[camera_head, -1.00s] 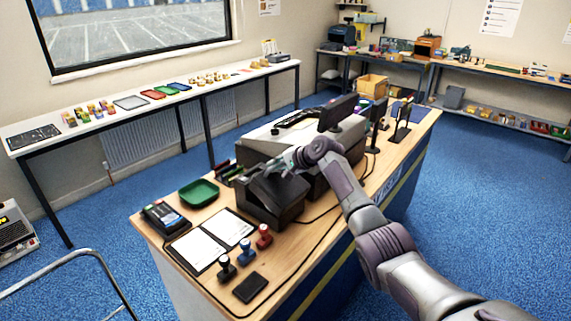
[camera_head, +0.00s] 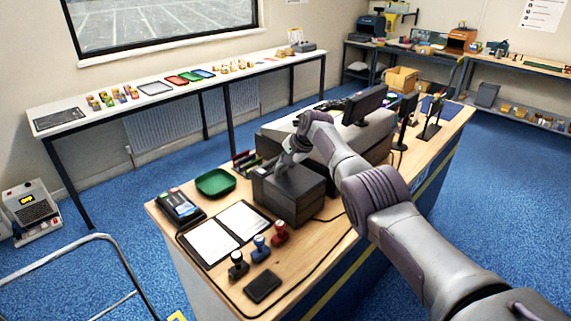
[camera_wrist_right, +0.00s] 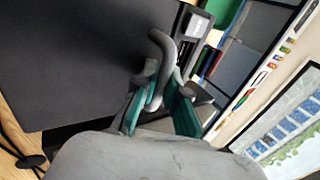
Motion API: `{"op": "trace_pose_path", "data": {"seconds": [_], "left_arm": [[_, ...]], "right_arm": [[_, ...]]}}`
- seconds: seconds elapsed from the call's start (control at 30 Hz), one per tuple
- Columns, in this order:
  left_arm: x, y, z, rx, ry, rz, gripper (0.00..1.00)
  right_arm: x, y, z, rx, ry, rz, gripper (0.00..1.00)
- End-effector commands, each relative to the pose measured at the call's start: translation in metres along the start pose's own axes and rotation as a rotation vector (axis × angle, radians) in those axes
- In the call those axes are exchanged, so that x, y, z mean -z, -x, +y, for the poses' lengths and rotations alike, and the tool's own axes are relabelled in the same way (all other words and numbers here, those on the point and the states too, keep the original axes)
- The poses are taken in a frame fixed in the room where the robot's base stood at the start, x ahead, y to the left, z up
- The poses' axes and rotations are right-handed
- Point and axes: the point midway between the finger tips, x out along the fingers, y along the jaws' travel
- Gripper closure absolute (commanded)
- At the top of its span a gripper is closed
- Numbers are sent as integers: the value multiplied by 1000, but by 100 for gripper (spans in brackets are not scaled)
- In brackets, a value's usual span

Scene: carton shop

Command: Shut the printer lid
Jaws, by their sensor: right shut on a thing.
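The printer (camera_head: 288,200) is a dark box on the wooden counter. Its lid (camera_head: 297,180) lies down, about level, over the body; any thin gap at its edge is too small to tell. My right gripper (camera_head: 287,158) is at the far edge of the lid, partly hidden by its own wrist. In the right wrist view the lid shows as a broad dark surface (camera_wrist_right: 75,60). My left gripper is not in view.
A green tray (camera_head: 215,183), a card terminal (camera_head: 178,207), an open folder (camera_head: 212,241) and several stamps (camera_head: 260,248) lie left and in front of the printer. A monitor (camera_head: 364,105) stands behind it. A cable runs along the counter's front.

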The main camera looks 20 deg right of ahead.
Motion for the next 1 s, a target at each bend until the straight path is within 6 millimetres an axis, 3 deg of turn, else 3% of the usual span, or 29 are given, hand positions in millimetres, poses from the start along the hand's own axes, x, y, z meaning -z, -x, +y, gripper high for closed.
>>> {"op": "trace_pose_path", "data": {"seconds": [0.27, 0.3, 0.37, 0.77, 1.0], "left_arm": [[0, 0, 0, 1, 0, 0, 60], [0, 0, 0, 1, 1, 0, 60], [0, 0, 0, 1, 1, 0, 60], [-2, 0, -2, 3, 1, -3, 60], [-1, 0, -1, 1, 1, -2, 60]], "right_arm": [[0, 1, -3, 7, -1, 2, 100], [0, 1, -3, 7, -2, 2, 88], [0, 1, -3, 7, -1, 2, 78], [0, 2, 0, 2, 0, 0, 77], [1, 16, -1, 5, 0, 0, 77]]}}
